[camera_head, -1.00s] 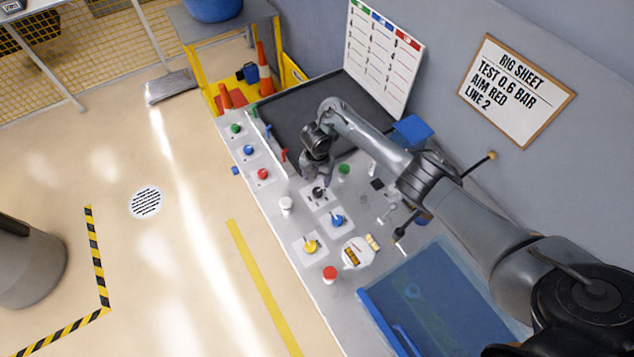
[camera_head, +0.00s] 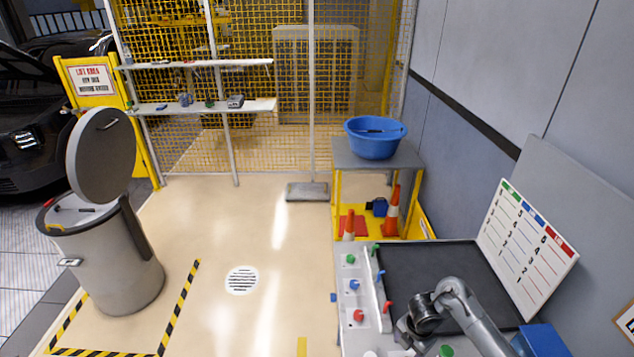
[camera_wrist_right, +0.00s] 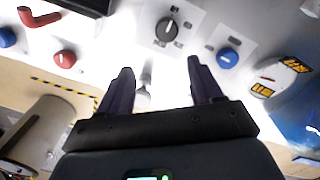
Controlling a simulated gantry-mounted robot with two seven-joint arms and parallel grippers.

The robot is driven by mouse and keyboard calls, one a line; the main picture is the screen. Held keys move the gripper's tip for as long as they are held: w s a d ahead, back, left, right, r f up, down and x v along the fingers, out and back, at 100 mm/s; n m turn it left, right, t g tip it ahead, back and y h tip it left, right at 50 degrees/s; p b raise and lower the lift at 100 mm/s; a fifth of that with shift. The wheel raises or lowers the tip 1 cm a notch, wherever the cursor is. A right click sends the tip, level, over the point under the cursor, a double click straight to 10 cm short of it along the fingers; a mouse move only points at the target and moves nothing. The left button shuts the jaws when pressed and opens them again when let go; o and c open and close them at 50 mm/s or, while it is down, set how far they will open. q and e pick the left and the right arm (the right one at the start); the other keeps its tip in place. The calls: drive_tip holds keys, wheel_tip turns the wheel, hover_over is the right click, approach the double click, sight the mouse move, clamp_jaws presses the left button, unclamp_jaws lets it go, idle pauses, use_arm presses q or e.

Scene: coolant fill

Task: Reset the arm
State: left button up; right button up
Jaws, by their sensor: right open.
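My right arm reaches in from the lower right of the head view, over the workbench. Its gripper is at the bottom edge there, largely cut off. In the right wrist view my right gripper (camera_wrist_right: 160,88) is open, with its two dark fingers apart and nothing held between them. Beyond the fingers are a black rotary knob (camera_wrist_right: 168,30) on a white plate, a blue knob (camera_wrist_right: 228,57) to the right and a red knob (camera_wrist_right: 65,58) to the left. A small whitish post (camera_wrist_right: 143,97) shows between the fingers; I cannot tell how near it is. My left gripper is not in view.
The bench carries a dark mat (camera_head: 440,275) and a row of green, blue and red knobs (camera_head: 354,285). A chart board (camera_head: 527,235) stands behind. A blue tub (camera_head: 375,138) sits on a yellow-legged stand. A grey bin (camera_head: 110,260) with raised lid stands left. The floor between is clear.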

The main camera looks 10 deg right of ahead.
drive_tip(key=s+a+m+t+p, duration=0.2)
drive_tip(key=s+a+m, duration=0.15)
drive_tip(key=a, duration=0.45)
drive_tip(key=s+a+m+t+p, duration=0.1)
drive_tip(key=s+a+m+p, duration=0.1)
drive_tip(key=s+a, duration=0.35)
drive_tip(key=s+d+r+m+p, duration=0.2)
drive_tip(key=s+r+m+p, duration=0.2)
drive_tip(key=s+r+m, duration=1.1)
drive_tip(key=s+r, duration=0.2)
drive_tip(key=s, duration=0.2)
drive_tip(key=shift+s+d+r+p, duration=0.2)
drive_tip(key=shift+s+r+p, duration=0.1)
drive_tip(key=shift+s+r, duration=0.1)
drive_tip(key=shift+w, duration=0.1)
drive_tip(key=shift+c, duration=0.4)
